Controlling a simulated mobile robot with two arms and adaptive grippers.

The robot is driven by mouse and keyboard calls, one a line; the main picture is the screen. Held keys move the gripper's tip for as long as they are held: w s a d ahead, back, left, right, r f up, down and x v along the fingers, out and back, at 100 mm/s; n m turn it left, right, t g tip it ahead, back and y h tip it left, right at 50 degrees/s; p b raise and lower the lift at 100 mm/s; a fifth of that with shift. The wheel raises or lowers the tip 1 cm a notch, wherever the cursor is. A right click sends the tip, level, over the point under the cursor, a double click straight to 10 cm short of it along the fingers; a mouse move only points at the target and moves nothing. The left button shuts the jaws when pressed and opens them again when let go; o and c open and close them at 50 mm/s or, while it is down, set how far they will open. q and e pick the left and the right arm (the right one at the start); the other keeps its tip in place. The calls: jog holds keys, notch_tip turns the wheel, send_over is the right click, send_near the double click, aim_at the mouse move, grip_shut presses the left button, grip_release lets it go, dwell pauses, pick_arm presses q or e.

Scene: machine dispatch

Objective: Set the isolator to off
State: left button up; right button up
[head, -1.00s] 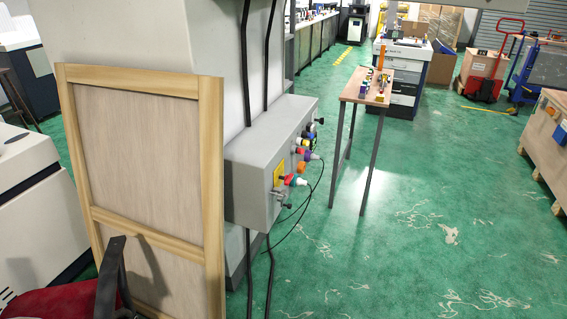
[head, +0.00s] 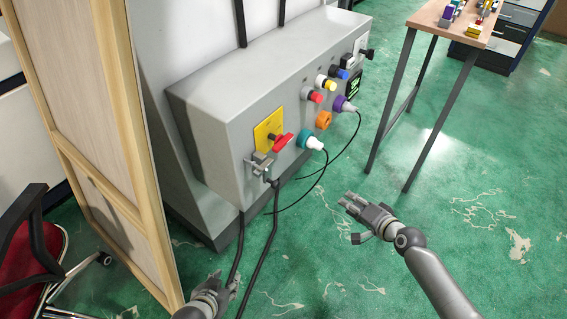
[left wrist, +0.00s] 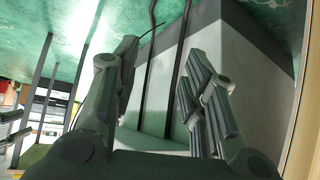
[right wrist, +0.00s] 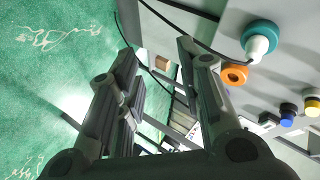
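The isolator's red handle (head: 283,143) sits on a yellow plate (head: 268,129) at the near end of the grey control box's front face. A small metal latch or bracket (head: 262,165) is just below the plate. My left gripper (head: 228,280) is low, below the box and apart from it; its fingers are spread and empty in the left wrist view (left wrist: 157,75). My right gripper (head: 350,203) is in front of and below the box, over the floor, open and empty; it also shows in the right wrist view (right wrist: 155,52). Neither gripper touches the isolator.
The box (head: 225,140) also carries a teal plug (head: 308,140), a purple plug (head: 342,104), an orange socket (head: 323,119) and several coloured knobs. Black cables hang in front. A wooden panel (head: 140,200) stands left, a narrow table (head: 445,18) right. Floor right is clear.

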jog(key=w+a+r+t+y+b, duration=0.1)
jog(key=w+a+r+y+b, duration=0.3)
jog(key=r, duration=0.5)
jog(key=g+y+b, duration=0.1)
jog(key=y+b, duration=0.4)
send_near(286, 144)
jog(key=x, duration=1)
pick_arm(q)
jog(key=w+r+t, duration=0.1)
jog(key=r+t, duration=0.1)
jog(key=r, duration=0.6)
jog(key=w+d+r+t+h, duration=0.1)
jog(key=w+r+t, duration=0.1)
jog(key=r, duration=0.6)
jog(key=shift+w+d+r+t, duration=0.2)
jog(key=shift+w+r+t, duration=0.1)
jog(key=shift+t, duration=0.2)
pick_arm(e)
jog(key=shift+w+a, duration=0.25)
jog(key=shift+a, duration=0.1)
